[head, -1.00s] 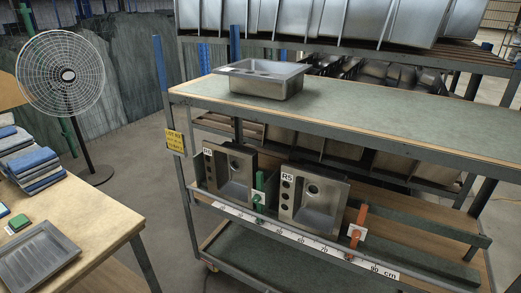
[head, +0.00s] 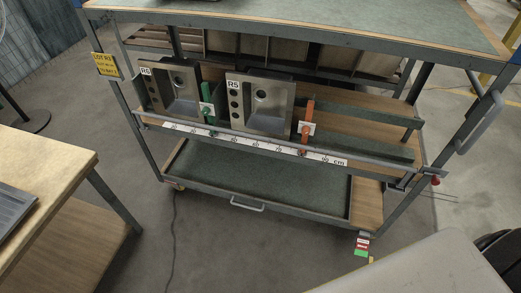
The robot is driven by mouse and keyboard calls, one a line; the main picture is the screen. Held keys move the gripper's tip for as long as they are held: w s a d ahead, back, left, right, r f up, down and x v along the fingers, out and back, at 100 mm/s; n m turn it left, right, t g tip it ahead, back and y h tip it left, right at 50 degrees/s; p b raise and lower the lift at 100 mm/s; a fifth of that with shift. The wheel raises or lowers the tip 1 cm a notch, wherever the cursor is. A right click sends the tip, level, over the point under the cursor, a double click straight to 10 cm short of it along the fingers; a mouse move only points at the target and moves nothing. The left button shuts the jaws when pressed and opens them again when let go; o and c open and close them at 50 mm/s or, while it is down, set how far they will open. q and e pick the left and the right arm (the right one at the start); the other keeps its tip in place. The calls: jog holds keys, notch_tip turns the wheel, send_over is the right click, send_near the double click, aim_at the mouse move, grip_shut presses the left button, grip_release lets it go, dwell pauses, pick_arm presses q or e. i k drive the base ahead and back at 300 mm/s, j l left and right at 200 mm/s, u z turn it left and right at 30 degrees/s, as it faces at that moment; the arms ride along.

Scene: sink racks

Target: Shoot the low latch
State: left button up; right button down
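A cart with a bottom drawer (head: 255,180) stands ahead; a light handle (head: 247,207) is on the drawer's front edge. At the cart's lower right corner is a small fitting with a red, white and green label (head: 362,246); it may be the low latch, but its bolt is too small to make out. Higher up, at the right end of the middle shelf, is a rod-like fitting with a red knob (head: 435,180). Neither of my grippers is in view.
A wooden table (head: 45,165) is at left. The floor before the cart is open.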

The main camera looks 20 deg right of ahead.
aim_at(435, 181)
jog(key=z, duration=2.2)
jog(key=u, duration=0.4)
jog(key=j+u, duration=0.15)
jog(key=u, duration=0.6)
jog(key=i+j+u, duration=0.1)
jog(key=u, duration=0.25)
jog(key=z, duration=1.5)
